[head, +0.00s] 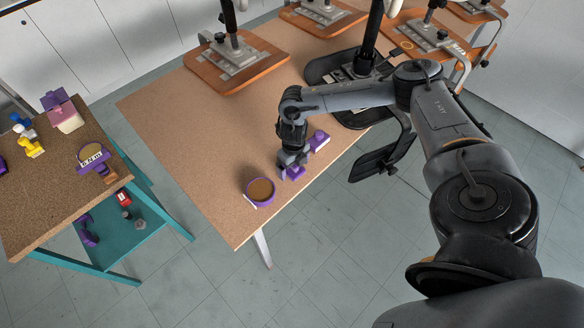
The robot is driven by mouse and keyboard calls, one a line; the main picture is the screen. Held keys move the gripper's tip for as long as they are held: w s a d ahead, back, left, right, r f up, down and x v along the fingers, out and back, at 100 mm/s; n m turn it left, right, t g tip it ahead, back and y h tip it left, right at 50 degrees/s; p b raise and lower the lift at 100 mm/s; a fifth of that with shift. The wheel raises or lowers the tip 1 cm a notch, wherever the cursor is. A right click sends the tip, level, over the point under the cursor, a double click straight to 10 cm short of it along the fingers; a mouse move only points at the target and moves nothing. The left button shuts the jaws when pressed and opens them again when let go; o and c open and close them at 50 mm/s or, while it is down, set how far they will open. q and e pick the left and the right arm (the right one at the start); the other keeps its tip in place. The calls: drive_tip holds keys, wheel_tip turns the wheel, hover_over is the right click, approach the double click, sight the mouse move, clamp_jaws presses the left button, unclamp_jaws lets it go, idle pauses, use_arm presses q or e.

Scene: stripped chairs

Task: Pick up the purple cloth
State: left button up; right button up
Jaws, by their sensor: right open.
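A small purple piece (296,173) that looks like the cloth lies on the brown table, right under my right gripper. My right gripper (288,166) points down at it from above with its jaws open. The gripper hides part of the purple piece, and I cannot tell whether they touch. My left gripper is not in view.
A purple-rimmed round dish (249,200) sits left of the gripper near the front edge. A purple and white object (319,141) lies just right. Upturned chair parts (237,62) stand at the back. A cork-topped side table (40,200) holds several small items. The brown table's left half (170,120) is clear.

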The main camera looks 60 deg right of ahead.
drive_tip(key=shift+f, duration=0.1)
drive_tip(key=c, duration=1.1)
drive_tip(key=shift+c, duration=0.2)
drive_tip(key=shift+r, duration=0.7)
drive_tip(key=r, duration=0.1)
drive_tip(key=r+p, duration=0.1)
drive_tip(key=r, duration=0.1)
drive_tip(key=shift+s+d+r, duration=0.1)
drive_tip(key=shift+s+r, duration=0.05)
drive_tip(key=shift+s, duration=0.2)
drive_tip(key=s+d+r, duration=0.1)
drive_tip(key=s+r, duration=0.5)
drive_tip(key=s, duration=0.4)
drive_tip(key=shift+s+d+r+p, duration=0.2)
drive_tip(key=shift+s+d+p, duration=0.2)
drive_tip(key=shift+p, duration=0.05)
